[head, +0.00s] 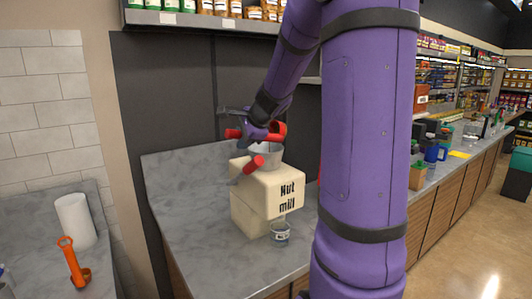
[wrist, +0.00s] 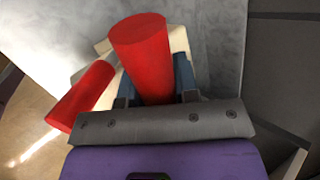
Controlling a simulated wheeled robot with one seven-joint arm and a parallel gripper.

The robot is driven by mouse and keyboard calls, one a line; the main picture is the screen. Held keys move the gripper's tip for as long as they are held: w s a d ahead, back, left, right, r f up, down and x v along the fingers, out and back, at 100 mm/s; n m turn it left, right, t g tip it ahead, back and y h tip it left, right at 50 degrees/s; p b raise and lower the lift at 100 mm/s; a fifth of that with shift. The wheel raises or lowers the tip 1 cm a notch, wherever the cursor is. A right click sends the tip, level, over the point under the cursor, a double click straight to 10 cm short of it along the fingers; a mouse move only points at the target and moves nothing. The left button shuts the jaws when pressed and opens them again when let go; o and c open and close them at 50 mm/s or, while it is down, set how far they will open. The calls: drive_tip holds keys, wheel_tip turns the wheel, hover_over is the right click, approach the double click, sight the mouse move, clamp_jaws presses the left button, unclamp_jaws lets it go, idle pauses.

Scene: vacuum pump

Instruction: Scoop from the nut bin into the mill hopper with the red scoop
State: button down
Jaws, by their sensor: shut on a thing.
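The cream nut mill (head: 284,196) stands on the grey counter, with a pale hopper (head: 266,156) on top. My gripper (head: 258,133) is just above the hopper and shut on the red scoop (head: 233,133). In the wrist view the scoop's thick red handle (wrist: 143,55) stands between the fingers (wrist: 155,84). The scoop's bowl is mostly hidden, so I cannot tell its contents or tilt. A second red cylinder (head: 254,164) juts out at the mill's top front, and a red cylinder also shows left of the handle in the wrist view (wrist: 80,97). I cannot make out the nut bin.
A small jar (head: 280,233) stands at the mill's front. An orange scoop-like tool (head: 72,262) and a white roll (head: 75,221) are on a separate counter at left. Containers (head: 436,150) stand along the counter at right. A shelf of goods (head: 190,20) hangs above.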

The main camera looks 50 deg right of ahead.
drive_tip(key=shift+w+a+f+h, duration=0.1)
drive_tip(key=shift+a+f+h, duration=0.2)
drive_tip(key=shift+a+f, duration=0.15)
drive_tip(key=shift+f+n+h, duration=0.5)
drive_tip(key=shift+f+h, duration=0.2)
drive_tip(key=shift+f, duration=0.2)
idle(0.6)
